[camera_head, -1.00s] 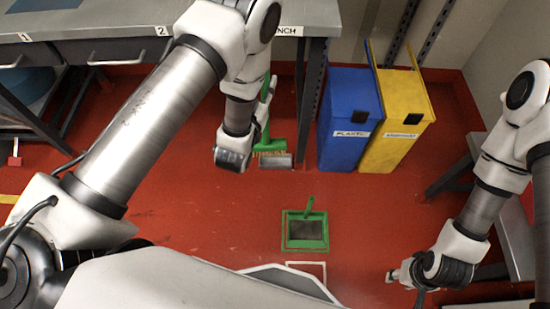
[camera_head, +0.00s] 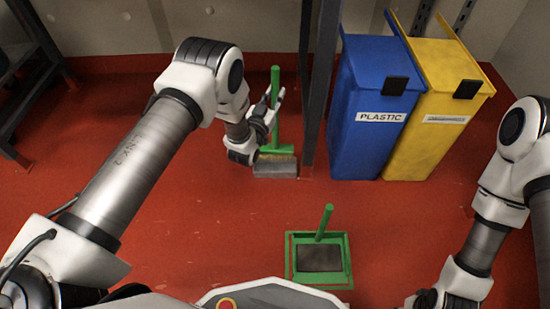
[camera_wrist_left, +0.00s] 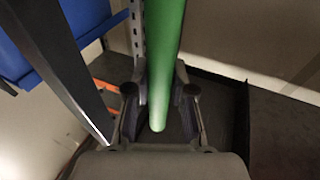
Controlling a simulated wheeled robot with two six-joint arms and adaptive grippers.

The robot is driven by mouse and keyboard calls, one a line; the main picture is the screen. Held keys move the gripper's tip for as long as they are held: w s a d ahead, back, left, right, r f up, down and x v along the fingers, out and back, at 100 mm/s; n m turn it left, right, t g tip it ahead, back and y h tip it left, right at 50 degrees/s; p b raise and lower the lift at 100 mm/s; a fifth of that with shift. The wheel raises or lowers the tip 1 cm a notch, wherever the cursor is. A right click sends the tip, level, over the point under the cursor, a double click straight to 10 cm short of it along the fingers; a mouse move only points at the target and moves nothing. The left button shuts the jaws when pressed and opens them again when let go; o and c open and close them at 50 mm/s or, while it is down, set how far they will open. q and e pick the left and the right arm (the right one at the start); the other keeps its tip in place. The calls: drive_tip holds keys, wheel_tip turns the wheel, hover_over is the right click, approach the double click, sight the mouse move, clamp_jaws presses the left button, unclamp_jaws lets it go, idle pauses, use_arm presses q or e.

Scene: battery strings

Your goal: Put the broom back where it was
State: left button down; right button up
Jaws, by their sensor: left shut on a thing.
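The green broom (camera_head: 275,85) stands about upright beside the dark metal post, its handle pointing up. Its green head and pale bristles (camera_head: 277,157) are low, at a grey block (camera_head: 276,170) on the red floor. I cannot tell whether the bristles rest in the block or behind it. My left gripper (camera_head: 274,103) is shut on the handle; in the left wrist view the green handle (camera_wrist_left: 164,70) runs between the two fingers (camera_wrist_left: 160,105). My right gripper (camera_head: 428,299) is at the bottom edge, partly cut off, and its fingers are unclear.
The dark post (camera_head: 318,85) stands just right of the broom. A blue plastic bin (camera_head: 365,125) and a yellow bin (camera_head: 440,140) stand right of it. A green dustpan (camera_head: 347,270) with an upright handle lies in front.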

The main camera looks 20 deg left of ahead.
use_arm(q)
wheel_tip(320, 180, down, 9)
drive_tip(key=b, duration=0.4)
drive_tip(key=c, duration=1)
unclamp_jaws()
drive_tip(key=shift+r, duration=0.1)
drive_tip(key=shift+r, duration=0.1)
